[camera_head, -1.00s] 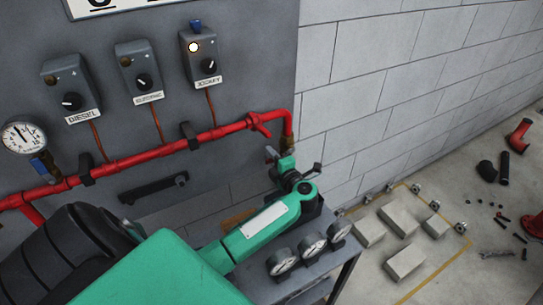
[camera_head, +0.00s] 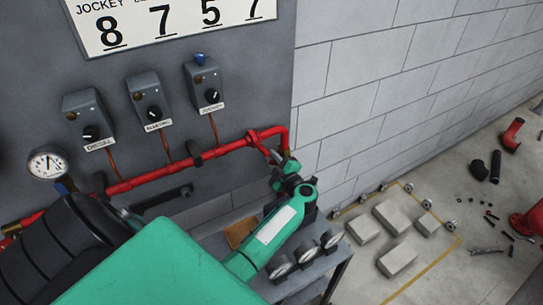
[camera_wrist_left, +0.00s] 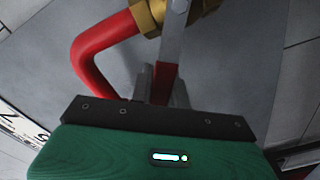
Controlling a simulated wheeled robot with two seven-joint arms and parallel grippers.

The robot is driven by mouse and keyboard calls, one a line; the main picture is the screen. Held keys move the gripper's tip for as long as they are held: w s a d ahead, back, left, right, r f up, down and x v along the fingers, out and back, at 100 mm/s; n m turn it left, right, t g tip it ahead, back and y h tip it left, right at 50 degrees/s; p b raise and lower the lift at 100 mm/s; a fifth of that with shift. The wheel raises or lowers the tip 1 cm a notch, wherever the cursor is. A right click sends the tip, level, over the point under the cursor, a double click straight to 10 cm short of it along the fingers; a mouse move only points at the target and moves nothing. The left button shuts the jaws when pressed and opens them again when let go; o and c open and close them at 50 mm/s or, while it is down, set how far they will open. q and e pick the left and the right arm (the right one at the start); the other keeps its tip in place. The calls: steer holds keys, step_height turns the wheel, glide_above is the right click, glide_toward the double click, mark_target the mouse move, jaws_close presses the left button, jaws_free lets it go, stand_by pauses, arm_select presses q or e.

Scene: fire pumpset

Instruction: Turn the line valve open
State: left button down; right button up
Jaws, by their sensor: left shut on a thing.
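The line valve shows in the left wrist view as a brass body (camera_wrist_left: 148,14) on the red pipe's bent end. Its flat grey lever (camera_wrist_left: 172,42) runs down from the brass to a red grip (camera_wrist_left: 163,80). My left gripper (camera_wrist_left: 162,82) is shut on this red grip, one grey finger on each side. In the head view my left gripper (camera_head: 284,166) is at the right end of the red pipe, below its downward bend. My green arm and gripper hide most of the valve there. My right gripper is not in view.
The red pipe (camera_head: 165,174) runs along the dark panel, below three switch boxes (camera_head: 150,98) and beside a gauge (camera_head: 47,163). A grey stand with small gauges (camera_head: 308,250) is close beside my forearm. Pale blocks (camera_head: 397,260) lie on the floor at right.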

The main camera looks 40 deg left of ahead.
arm_select(q)
steer(key=shift+w+d+r+m+p, duration=0.1)
steer(key=shift+r+m+p, duration=0.1)
steer(key=shift+m+p, duration=0.1)
stand_by(0.4)
steer(key=c, duration=1.3)
jaws_free()
steer(key=shift+c, duration=0.2)
